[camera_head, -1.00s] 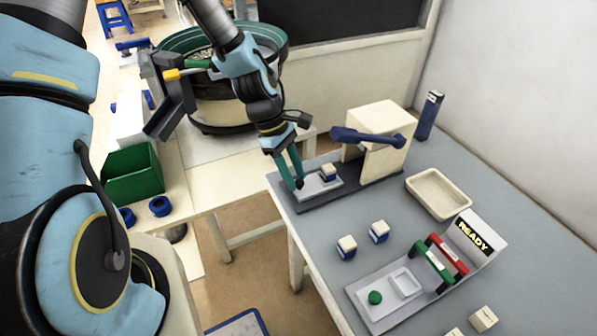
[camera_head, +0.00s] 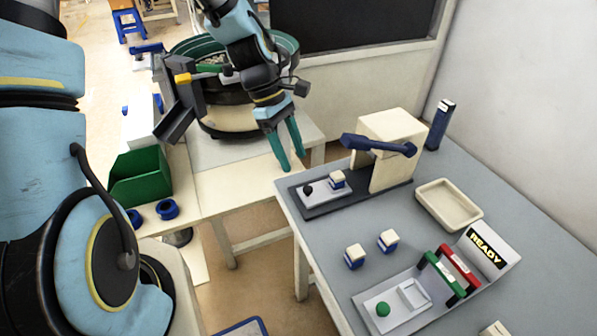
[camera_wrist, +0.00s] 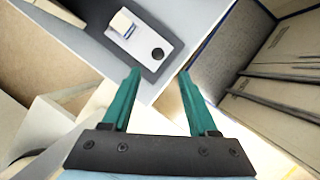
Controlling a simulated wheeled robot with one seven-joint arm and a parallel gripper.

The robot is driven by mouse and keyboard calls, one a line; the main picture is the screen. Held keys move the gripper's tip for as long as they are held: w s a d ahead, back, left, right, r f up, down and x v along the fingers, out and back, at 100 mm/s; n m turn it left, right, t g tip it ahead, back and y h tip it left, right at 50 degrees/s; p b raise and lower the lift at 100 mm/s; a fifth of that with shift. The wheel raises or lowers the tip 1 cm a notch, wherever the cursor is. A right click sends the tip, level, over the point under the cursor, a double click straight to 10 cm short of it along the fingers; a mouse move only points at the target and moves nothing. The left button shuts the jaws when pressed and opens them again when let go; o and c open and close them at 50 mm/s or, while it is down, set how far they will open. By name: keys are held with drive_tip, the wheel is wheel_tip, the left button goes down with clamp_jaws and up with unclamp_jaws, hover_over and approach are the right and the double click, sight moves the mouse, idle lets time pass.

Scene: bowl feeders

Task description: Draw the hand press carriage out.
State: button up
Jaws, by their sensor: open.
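The hand press (camera_head: 392,165) is a cream block with a blue lever (camera_head: 378,146) on a dark base plate. Its light grey carriage (camera_head: 322,189) lies on the dark base in front of the block, with a black knob (camera_head: 308,190) at its left end. A white-and-blue block (camera_head: 337,179) sits on the carriage. The carriage (camera_wrist: 148,42) and its knob (camera_wrist: 157,53) also show in the wrist view. My gripper (camera_head: 293,162), with green fingers, is open and empty. It is left of and apart from the knob, beyond the table's edge.
Two white-and-blue blocks (camera_head: 355,256) stand on the grey table (camera_head: 325,237). A cream tray (camera_head: 449,204) lies at right. A READY stand (camera_head: 484,247) with green and red handles is at front right. A bowl feeder (camera_head: 225,115) stands behind my gripper.

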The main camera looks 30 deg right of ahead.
drive_tip(key=shift+v, duration=1.55)
drive_tip(key=w+a+r+m+t, duration=0.1)
drive_tip(key=a+r+m, duration=0.1)
drive_tip(key=a, duration=0.7)
drive_tip(key=w+a+r+m+t+y, duration=0.1)
drive_tip(key=a+r+m+t, duration=0.1)
drive_tip(key=a, duration=0.8)
drive_tip(key=w+a+r+m+t+y, duration=0.1)
drive_tip(key=w+a+m+t, duration=0.1)
drive_tip(key=a, duration=0.8)
drive_tip(key=shift+r+m, duration=0.4)
drive_tip(key=shift+m, duration=0.2)
